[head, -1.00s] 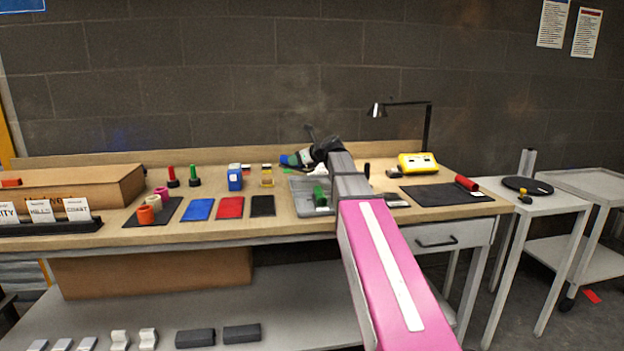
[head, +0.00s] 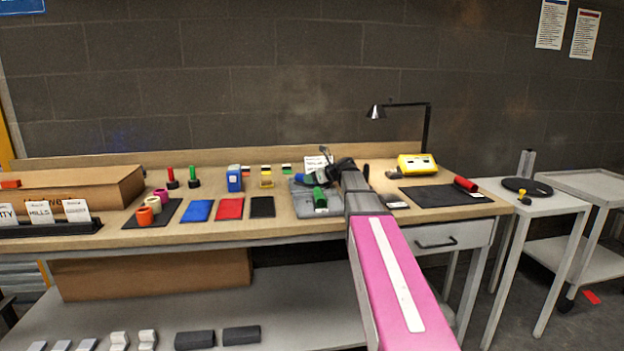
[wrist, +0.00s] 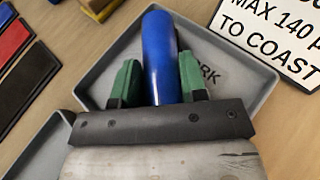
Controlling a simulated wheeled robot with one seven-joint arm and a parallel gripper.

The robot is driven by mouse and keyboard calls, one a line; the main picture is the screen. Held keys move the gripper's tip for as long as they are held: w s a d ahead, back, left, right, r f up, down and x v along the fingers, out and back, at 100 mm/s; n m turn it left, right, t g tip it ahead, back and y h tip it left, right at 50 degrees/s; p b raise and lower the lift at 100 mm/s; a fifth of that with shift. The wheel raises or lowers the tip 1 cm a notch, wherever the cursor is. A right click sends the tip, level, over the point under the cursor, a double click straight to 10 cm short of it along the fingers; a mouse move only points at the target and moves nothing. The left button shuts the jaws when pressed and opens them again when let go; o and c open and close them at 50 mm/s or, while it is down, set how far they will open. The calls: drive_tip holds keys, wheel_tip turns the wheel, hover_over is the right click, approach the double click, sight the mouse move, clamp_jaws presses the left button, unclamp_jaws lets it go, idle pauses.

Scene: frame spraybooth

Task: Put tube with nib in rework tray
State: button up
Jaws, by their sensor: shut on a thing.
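A blue tube (wrist: 160,55) is between the green fingers of my gripper (wrist: 155,85) in the wrist view. My gripper is shut on it. The tube is over a grey tray (wrist: 105,75) whose printed word, ending in "RK", is partly hidden by the tube and a finger. I cannot tell whether the tube touches the tray floor, and no nib can be made out. In the head view the blue tube (head: 303,179) shows small at the left of my wrist, above the grey trays. A green cylinder (head: 320,199) is at the front tray there.
A white card (wrist: 275,35) reading "MAX 140" and "TO COAST" stands beside the tray. A second grey tray (wrist: 40,150) adjoins it at lower left. Blue, red (head: 230,208) and black panels lie left of the trays. A black mat (head: 430,196) lies right.

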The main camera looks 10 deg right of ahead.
drive_tip(key=o, duration=1)
drive_tip(key=v, duration=1.2)
drive_tip(key=shift+r, duration=0.1)
